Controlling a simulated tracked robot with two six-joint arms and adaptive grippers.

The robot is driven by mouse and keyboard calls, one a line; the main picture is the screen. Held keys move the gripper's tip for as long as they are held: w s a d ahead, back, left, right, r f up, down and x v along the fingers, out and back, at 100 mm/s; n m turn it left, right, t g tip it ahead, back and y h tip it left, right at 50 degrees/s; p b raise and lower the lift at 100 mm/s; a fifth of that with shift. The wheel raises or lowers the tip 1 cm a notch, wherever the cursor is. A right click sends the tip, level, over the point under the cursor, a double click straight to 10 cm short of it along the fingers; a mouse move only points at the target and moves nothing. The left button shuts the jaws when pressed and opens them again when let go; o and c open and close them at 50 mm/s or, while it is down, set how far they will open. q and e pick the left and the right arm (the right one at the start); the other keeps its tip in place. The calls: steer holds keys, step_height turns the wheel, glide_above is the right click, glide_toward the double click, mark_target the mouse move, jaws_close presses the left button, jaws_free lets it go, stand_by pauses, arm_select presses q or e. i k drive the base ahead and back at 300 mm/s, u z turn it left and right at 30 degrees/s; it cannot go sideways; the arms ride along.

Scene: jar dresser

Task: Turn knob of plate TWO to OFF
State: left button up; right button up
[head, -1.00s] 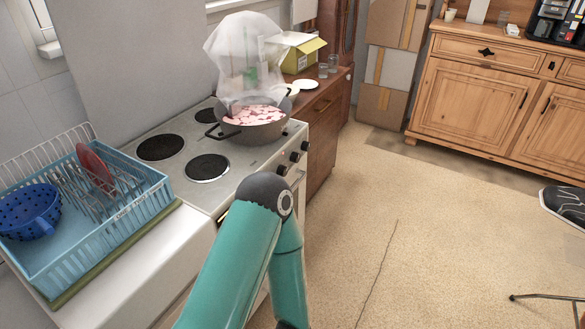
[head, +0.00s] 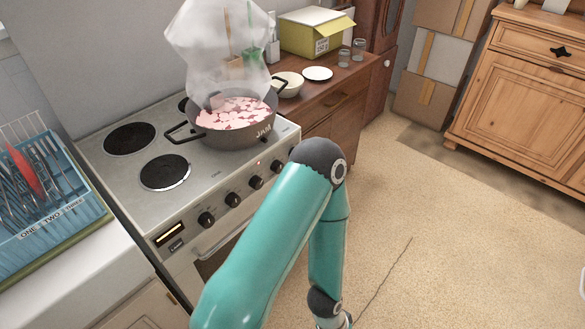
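The stove (head: 215,180) has a row of dark round knobs along its front edge: one at the left end (head: 206,219), one beside it (head: 232,200), then one (head: 256,182) and one farther right (head: 276,166). Their markings are too small to read, so I cannot tell which belongs to plate TWO. Bare black plates show at the back left (head: 130,138) and front left (head: 165,172). A dark pot (head: 240,137) marked JAM, with pink contents, covers the right front area. One of my teal arms bends in front of the stove's right side; neither gripper shows.
A blue dish rack (head: 60,225) stands left of the stove. A wooden cabinet (head: 335,95) on the right holds a bowl (head: 287,85), a plate (head: 317,73), glasses and a yellow-green box (head: 312,32). A translucent white cloud hangs over the pot. The floor (head: 440,220) at right is mostly clear.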

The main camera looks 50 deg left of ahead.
mark_target(255, 182)
steer(key=z, duration=0.45)
steer(key=i, duration=0.4)
steer(key=u, duration=2.15)
steer(key=i, duration=0.55)
steer(key=z, duration=0.15)
steer(key=k, duration=0.55)
steer(key=u, duration=0.05)
